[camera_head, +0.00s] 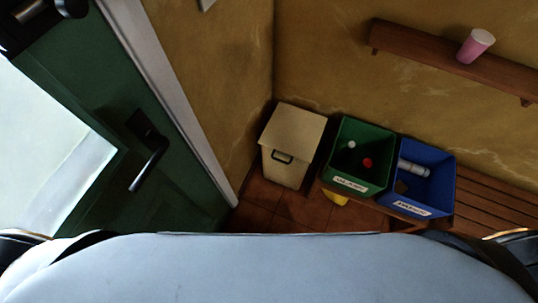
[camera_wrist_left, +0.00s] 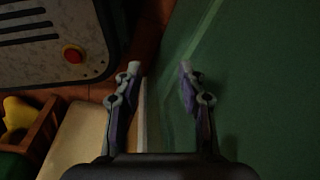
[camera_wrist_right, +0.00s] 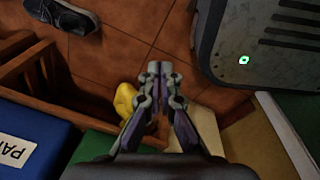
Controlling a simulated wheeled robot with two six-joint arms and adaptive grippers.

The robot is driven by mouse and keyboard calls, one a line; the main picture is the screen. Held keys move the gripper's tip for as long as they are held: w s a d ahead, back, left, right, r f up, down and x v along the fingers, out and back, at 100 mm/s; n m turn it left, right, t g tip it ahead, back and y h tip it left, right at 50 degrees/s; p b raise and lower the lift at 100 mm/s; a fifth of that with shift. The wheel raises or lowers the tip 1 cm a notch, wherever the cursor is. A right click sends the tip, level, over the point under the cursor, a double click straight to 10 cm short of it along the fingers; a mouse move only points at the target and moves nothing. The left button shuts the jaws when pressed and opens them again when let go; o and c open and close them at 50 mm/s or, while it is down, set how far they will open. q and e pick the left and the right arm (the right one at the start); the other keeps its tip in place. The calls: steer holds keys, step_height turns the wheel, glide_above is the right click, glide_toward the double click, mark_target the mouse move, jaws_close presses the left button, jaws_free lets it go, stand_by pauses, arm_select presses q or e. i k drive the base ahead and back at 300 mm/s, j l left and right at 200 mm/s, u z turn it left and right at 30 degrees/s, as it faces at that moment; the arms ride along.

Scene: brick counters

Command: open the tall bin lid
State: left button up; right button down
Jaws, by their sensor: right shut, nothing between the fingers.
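The tall bin (camera_head: 284,168) is cream, with a dark handle on its front, and stands in the corner. Its flat lid (camera_head: 293,127) looks closed. A cream surface, likely the lid, also shows at the lower left of the left wrist view (camera_wrist_left: 75,142) and behind the fingers in the right wrist view (camera_wrist_right: 205,128). My left gripper (camera_wrist_left: 160,72) is open and empty, in front of the green door. My right gripper (camera_wrist_right: 160,70) is shut and empty, with the cream surface and a green bin edge below it. Neither gripper shows in the head view.
A green bin (camera_head: 360,186) and a blue bin (camera_head: 420,209) with items inside stand right of the tall bin on a wooden bench (camera_head: 490,200). A green door (camera_head: 190,195) is at left. A yellow thing (camera_wrist_right: 124,100) and a dark shoe (camera_wrist_right: 62,14) are low down.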

mark_target(294, 132)
steer(key=l+u, duration=0.2)
steer(key=u, duration=1.25)
steer(key=k+l, duration=0.25)
steer(key=k, duration=0.25)
steer(key=k+l, duration=0.2)
steer(key=k, duration=0.3)
